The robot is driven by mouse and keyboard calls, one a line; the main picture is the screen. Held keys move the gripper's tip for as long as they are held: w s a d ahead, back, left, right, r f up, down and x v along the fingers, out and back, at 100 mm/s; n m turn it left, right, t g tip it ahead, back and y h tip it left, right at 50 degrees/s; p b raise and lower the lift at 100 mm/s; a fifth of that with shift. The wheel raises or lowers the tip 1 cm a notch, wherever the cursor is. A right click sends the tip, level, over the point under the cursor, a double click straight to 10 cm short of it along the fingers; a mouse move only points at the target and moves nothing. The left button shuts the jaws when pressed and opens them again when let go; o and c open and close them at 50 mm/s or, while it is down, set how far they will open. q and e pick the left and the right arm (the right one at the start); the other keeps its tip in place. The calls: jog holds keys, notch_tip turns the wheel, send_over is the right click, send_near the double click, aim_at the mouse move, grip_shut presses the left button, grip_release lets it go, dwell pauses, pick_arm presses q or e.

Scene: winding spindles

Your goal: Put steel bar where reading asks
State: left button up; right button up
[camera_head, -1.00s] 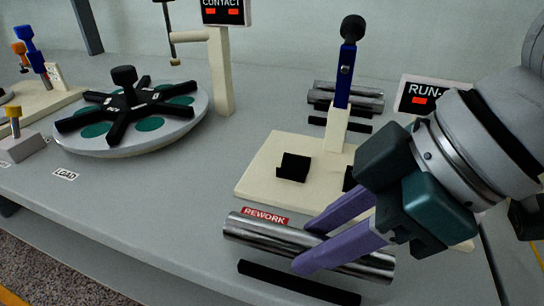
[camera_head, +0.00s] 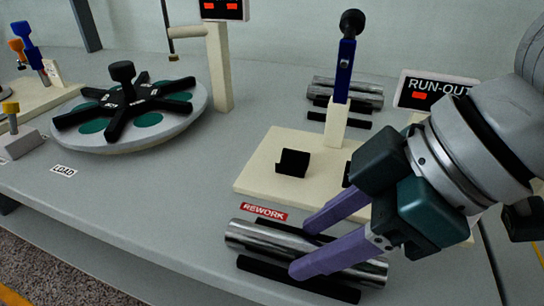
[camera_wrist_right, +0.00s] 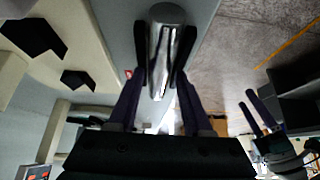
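A shiny steel bar (camera_head: 262,240) lies low between two black rails (camera_head: 262,268) beside the red REWORK label (camera_head: 264,212). My right gripper (camera_head: 300,250) is over it with its purple fingers on either side. In the right wrist view the bar (camera_wrist_right: 165,45) lies between the fingers, with a narrow gap at the sides, so the gripper looks open. The RUN-OUT display (camera_head: 436,90) shows a red patch, partly hidden by my right arm, and I cannot read it.
A cream gauge stand (camera_head: 262,172) with a black V-block (camera_head: 293,162) and blue post (camera_head: 344,72) stands behind the rails. More bars (camera_head: 345,90) lie farther back. A round turntable (camera_head: 190,122) with a black spider is at left, near the LOAD label (camera_head: 63,170).

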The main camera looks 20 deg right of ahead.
jog(key=o, duration=0.3)
dwell(0.4)
